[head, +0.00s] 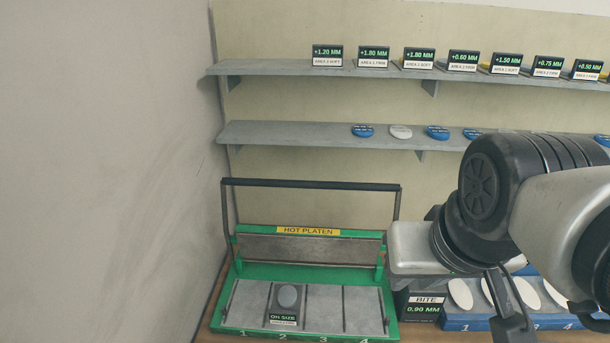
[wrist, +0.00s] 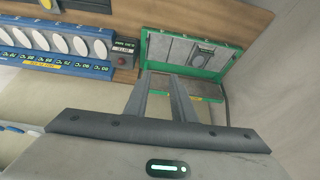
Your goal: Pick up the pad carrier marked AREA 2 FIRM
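Several small dark displays with white labels stand on the upper shelf; the labels are too small to read surely, and one that may read AREA 2 FIRM (head: 462,63) shows +0.60 MM. A dark carrier (head: 285,305) with a round grey pad and an ON SIZE display lies in slot 2 of the green hot platen (head: 228,318); its small label is unreadable. It also shows in the wrist view (wrist: 204,54). My gripper (wrist: 164,76) is open and empty, its two fingers apart, above and in front of the platen. In the head view my arm covers the right side.
The lower shelf (head: 290,131) bears blue and white oval pads. A BITE display (head: 423,303) reading 0.90 MM stands right of the platen, beside a blue rack (head: 458,321) of white ovals. A wall (head: 100,170) closes the left side. The platen's handle bar (head: 310,185) stands raised.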

